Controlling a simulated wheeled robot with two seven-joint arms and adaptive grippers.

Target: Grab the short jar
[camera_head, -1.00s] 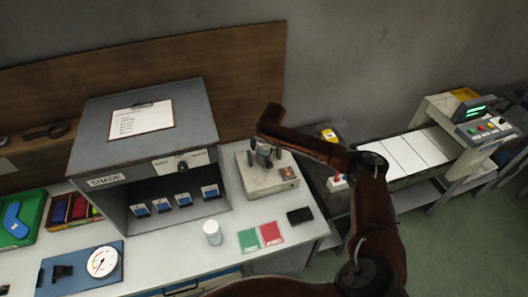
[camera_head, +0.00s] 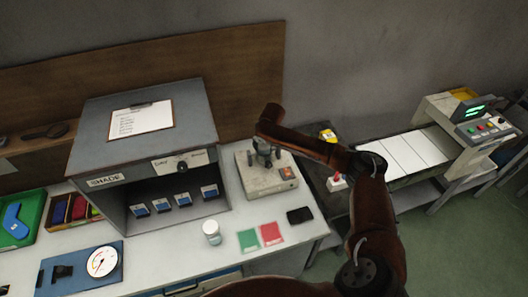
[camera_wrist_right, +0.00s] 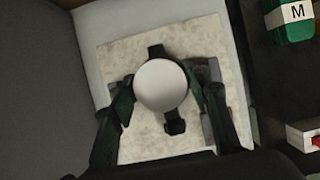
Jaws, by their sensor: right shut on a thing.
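My right gripper (camera_head: 265,158) points down over the pale square top of the bench device. In the right wrist view its fingers (camera_wrist_right: 165,92) are shut on a round white-topped thing (camera_wrist_right: 162,85). It is seen from above, so its sides and height are hidden, and I cannot tell for sure that it is the short jar. A small pale jar with a white lid (camera_head: 212,231) stands upright on the bench in front of the shade box, apart from the gripper. My left gripper is not in view.
The bench device (camera_head: 267,184) sits right of the shade box (camera_head: 150,180). Green (camera_head: 249,241) and red (camera_head: 271,234) cards and a black block (camera_head: 300,215) lie in front. A dial gauge (camera_head: 102,261) is at front left. A lower conveyor (camera_head: 400,155) stands right.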

